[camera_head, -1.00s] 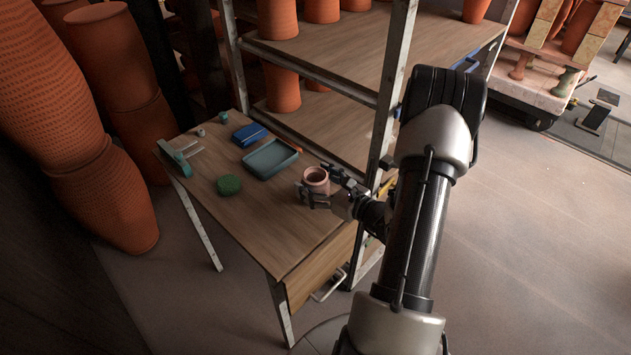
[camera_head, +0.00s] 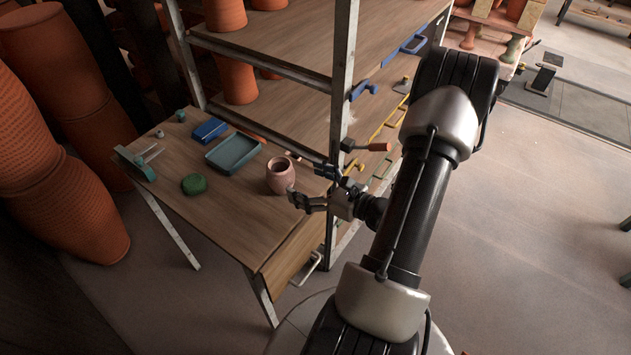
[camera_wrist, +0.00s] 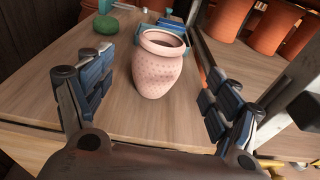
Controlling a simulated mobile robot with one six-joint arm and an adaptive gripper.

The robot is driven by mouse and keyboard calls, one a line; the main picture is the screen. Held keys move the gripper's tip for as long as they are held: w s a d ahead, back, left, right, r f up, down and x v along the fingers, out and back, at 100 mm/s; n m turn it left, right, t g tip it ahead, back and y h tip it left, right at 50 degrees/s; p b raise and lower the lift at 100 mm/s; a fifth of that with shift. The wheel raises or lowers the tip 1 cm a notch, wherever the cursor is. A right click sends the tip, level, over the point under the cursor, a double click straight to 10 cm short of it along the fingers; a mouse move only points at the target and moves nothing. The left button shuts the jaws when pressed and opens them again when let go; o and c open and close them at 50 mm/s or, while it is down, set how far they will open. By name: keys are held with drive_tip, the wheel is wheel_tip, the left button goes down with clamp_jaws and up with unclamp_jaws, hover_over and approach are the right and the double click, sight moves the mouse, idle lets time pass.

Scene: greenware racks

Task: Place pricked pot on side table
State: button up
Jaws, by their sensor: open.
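The pricked pot (camera_head: 280,176) is small, pink and dotted with small marks. It stands upright on the wooden side table (camera_head: 225,225), near the table's right side by the rack. It also shows in the wrist view (camera_wrist: 158,70), with its dark open mouth facing up. My gripper (camera_head: 316,186) is open and empty, to the right of the pot and apart from it. In the wrist view the two blue-padded fingers (camera_wrist: 160,98) are spread wide, with the pot beyond and between them.
On the table are a teal tray (camera_head: 233,168), a blue box (camera_head: 210,130), a green sponge-like lump (camera_head: 194,184) and a teal tool at the left edge. A rack post (camera_head: 341,100) stands close to my gripper. Large terracotta pots (camera_head: 62,190) stand at the left.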

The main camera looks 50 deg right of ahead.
drive_tip(key=s, duration=0.2)
drive_tip(key=shift+s+d+r, duration=0.1)
drive_tip(key=shift+s+r, duration=0.1)
drive_tip(key=shift+s, duration=0.2)
